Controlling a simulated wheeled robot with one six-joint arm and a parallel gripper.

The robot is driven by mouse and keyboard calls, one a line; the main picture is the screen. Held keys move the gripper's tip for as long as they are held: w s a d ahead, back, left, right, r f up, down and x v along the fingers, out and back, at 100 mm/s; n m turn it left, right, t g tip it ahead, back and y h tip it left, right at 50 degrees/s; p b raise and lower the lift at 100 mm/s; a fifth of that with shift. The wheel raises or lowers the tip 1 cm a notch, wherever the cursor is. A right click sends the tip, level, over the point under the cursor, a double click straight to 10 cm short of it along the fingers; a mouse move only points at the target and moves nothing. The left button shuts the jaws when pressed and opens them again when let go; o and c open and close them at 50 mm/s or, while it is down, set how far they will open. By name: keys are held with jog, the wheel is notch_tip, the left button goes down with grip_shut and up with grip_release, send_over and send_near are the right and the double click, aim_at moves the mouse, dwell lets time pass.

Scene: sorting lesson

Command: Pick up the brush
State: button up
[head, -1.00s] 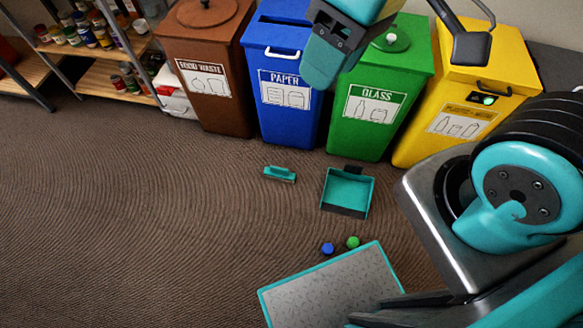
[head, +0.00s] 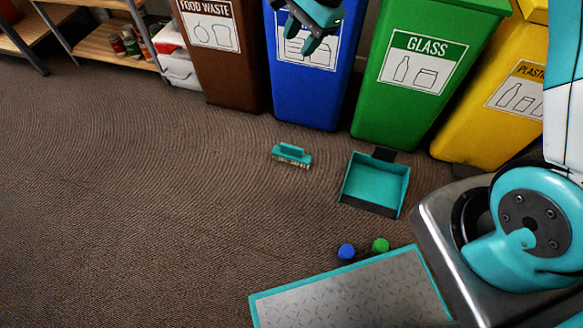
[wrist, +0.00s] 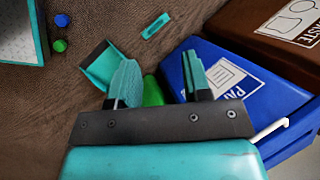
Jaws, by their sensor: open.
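The teal brush (head: 291,156) lies on the brown carpet, in front of the blue bin and left of the teal dustpan (head: 376,182). In the wrist view the brush (wrist: 156,26) shows beyond the fingertips, near the top middle. My gripper (head: 311,43) is in front of the blue bin in the head view, high above the floor and apart from the brush. In the wrist view my gripper (wrist: 160,80) has its two fingers spread with nothing held between them.
Brown (head: 225,75), blue (head: 305,95), green (head: 420,90) and yellow (head: 490,125) bins line the back. A shelf (head: 95,47) stands back left. Carpet at left is clear.

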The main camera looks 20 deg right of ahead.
jog(key=w+d+f+m+b, duration=0.15)
jog(key=f+b, duration=0.25)
jog(key=f, duration=0.4)
jog(key=w+d+f+m+b, duration=0.1)
jog(key=w+f+m+b, duration=0.2)
jog(key=f, duration=0.4)
jog(key=w+d+f+m+b, duration=0.15)
jog(key=f+b, duration=0.25)
jog(key=f, duration=0.4)
jog(key=m+t+b, duration=0.1)
jog(key=m+b, duration=0.6)
jog(key=b, duration=0.2)
send_near(292, 146)
jog(key=shift+h, duration=0.3)
jog(key=b+x, duration=0.2)
jog(key=b, duration=0.1)
jog(key=b+x, duration=0.2)
jog(key=b, duration=0.2)
jog(key=shift+s+a+f+b, duration=0.1)
jog(key=shift+s+f+b, duration=0.05)
jog(key=shift+f+b, duration=0.2)
jog(key=shift+w+a+f+b, duration=0.2)
jog(key=shift+a+f+b, duration=0.1)
jog(key=shift+f, duration=0.1)
